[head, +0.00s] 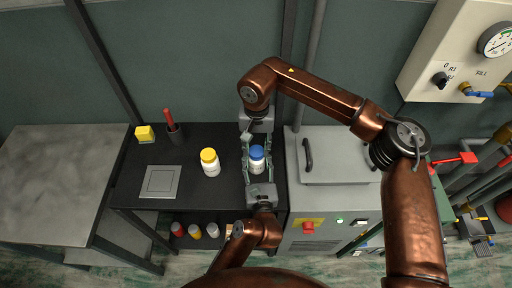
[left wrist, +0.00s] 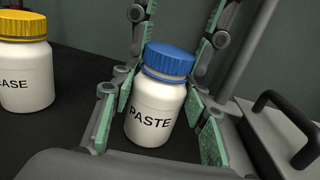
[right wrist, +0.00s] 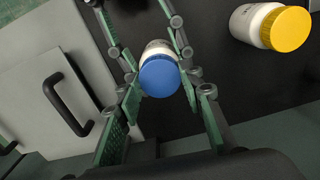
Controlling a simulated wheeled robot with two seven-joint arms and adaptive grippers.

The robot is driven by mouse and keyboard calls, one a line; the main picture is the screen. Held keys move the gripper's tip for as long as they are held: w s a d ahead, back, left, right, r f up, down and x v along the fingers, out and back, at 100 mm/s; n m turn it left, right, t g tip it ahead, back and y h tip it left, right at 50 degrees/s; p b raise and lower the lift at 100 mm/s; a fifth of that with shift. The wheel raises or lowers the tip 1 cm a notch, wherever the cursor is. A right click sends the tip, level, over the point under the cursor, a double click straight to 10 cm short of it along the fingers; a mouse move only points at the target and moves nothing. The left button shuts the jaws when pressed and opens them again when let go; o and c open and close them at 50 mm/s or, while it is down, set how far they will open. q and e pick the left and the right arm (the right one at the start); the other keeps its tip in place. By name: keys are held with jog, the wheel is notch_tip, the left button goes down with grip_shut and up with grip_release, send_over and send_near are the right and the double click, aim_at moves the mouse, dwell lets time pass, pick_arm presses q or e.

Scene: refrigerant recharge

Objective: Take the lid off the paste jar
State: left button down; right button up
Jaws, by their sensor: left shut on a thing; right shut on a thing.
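The paste jar (head: 257,166) is white with a dark PASTE label and stands upright on the black bench. Its blue lid (head: 257,153) sits on its mouth; the lid also shows in the left wrist view (left wrist: 170,58) and the right wrist view (right wrist: 159,77). My left gripper (head: 258,172), coming from the front, is shut on the jar's body, its green pads on both sides. My right gripper (head: 256,147), coming from the back, is shut at lid height with the lid between its fingers. Exact pad contact on the lid is partly hidden.
A white jar with a yellow lid (head: 209,162) stands left of the paste jar. A grey cabinet with a handle (head: 335,155) stands close on the right.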

aim_at(257, 150)
jog(key=shift+n, duration=0.3)
jog(key=shift+d, duration=0.15)
jog(key=shift+r, duration=0.15)
pick_arm(q)
jog(key=shift+a+f, duration=0.1)
pick_arm(e)
jog(key=shift+w+r, duration=0.1)
jog(key=shift+r, duration=0.85)
jog(key=shift+r, duration=0.15)
jog(key=shift+r, duration=1.9)
pick_arm(q)
jog(key=c, duration=1)
grip_release()
jog(key=shift+c, duration=0.2)
